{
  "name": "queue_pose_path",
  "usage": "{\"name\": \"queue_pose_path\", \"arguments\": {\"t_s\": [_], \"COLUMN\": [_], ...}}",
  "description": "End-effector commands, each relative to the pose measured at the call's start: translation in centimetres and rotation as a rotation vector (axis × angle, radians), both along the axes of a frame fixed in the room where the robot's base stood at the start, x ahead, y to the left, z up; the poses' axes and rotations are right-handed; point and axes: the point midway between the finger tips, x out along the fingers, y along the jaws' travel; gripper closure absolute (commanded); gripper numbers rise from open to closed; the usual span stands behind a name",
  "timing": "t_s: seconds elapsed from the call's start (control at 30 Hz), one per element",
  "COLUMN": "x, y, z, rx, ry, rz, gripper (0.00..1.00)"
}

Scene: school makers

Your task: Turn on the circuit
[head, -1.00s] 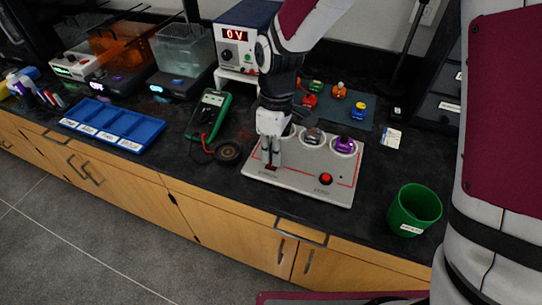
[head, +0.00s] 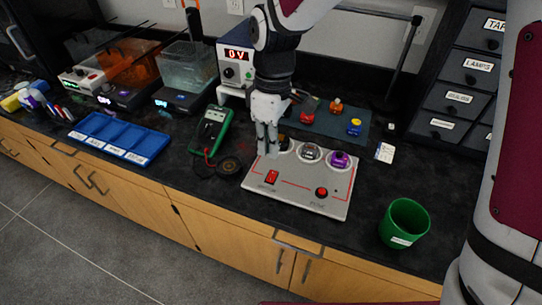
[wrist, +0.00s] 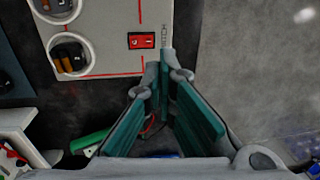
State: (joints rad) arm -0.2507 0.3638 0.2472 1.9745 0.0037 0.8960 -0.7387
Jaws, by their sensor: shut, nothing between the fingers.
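The grey circuit board (head: 297,197) lies on the black counter, with red lines printed on it. Its red rocker switch (head: 271,177) is uncovered at the left front; it also shows in the wrist view (wrist: 142,40). A round red button (head: 321,192) sits at the right front. Along the back edge are round sockets, one holding a purple part (head: 340,160) and another a grey part (head: 309,152). My gripper (head: 267,152) is shut and empty, above the board's left end and apart from the switch. It partly hides the left socket. The power supply (head: 237,68) reads "0 V".
A green multimeter (head: 213,130) with leads and a black disc (head: 229,165) lie left of the board. A blue tray (head: 117,138) is farther left, and a green cup (head: 403,222) stands at the right. Small coloured parts lie on a dark mat (head: 345,120) behind.

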Motion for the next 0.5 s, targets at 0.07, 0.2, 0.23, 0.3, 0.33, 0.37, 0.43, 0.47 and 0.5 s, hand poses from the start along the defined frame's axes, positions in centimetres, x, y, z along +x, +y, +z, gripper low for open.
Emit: {"name": "queue_pose_path", "arguments": {"t_s": [0.07, 0.2, 0.23, 0.3, 0.33, 0.37, 0.43, 0.47, 0.5], "x": [-0.1, -0.3, -0.4, -0.5, -0.5, -0.5, -0.5, -0.5, -0.5], "y": [0.1, 0.2, 0.2, 0.2, 0.2, 0.2, 0.2, 0.2, 0.2], "z": [1.6, 3.5, 3.7, 4.2, 4.3, 4.4, 4.6, 4.6, 4.6], "rx": [0.001, 0.001, 0.001, 0.001, 0.001, 0.001, 0.001, 0.001, 0.001], "ry": [-0.003, -0.003, -0.002, 0.000, 0.000, 0.000, 0.000, 0.000, 0.000], "rz": [-0.001, -0.001, -0.001, -0.001, -0.001, -0.001, 0.000, 0.000, 0.000], "gripper": [1.00, 1.00, 1.00, 1.00, 1.00, 1.00, 1.00, 1.00, 1.00]}}
